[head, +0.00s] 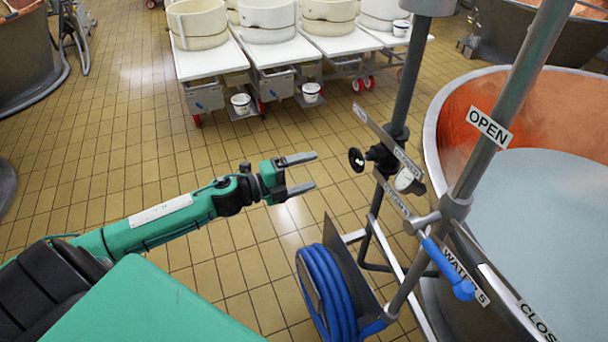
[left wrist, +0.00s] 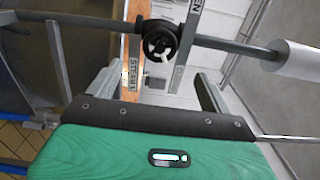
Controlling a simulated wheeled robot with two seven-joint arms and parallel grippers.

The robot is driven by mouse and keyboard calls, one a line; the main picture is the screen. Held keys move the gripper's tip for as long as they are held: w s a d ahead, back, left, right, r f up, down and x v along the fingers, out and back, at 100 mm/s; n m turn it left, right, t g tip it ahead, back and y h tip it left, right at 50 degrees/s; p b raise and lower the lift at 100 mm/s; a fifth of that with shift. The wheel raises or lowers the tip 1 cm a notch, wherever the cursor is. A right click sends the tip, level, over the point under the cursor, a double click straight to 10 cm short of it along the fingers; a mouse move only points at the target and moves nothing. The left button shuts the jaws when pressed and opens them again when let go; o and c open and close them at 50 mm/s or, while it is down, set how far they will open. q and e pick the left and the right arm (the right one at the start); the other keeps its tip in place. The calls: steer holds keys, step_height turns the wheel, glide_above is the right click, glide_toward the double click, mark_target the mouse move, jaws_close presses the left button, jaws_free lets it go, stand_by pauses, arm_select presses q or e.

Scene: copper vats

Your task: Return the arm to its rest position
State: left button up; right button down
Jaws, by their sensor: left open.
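My left arm (head: 160,222) is green and reaches in from the left in the head view. My left gripper (head: 302,172) is open and empty, with its two fingers apart and pointing right. It hangs in the air left of a black valve wheel (head: 357,160) on the pipe stand, with a gap between them. In the left wrist view the gripper's fingers (left wrist: 141,86) stick up past the green palm, and a dark valve wheel (left wrist: 160,42) shows beyond them. My right gripper is not in view.
A copper vat (head: 470,120) of pale liquid stands at the right. Pipes carry a blue-handled valve (head: 447,268) and label plates. A blue hose coil (head: 327,290) hangs below. White tables (head: 210,58) with cheese moulds stand at the back. Tiled floor (head: 120,150) is clear around the arm.

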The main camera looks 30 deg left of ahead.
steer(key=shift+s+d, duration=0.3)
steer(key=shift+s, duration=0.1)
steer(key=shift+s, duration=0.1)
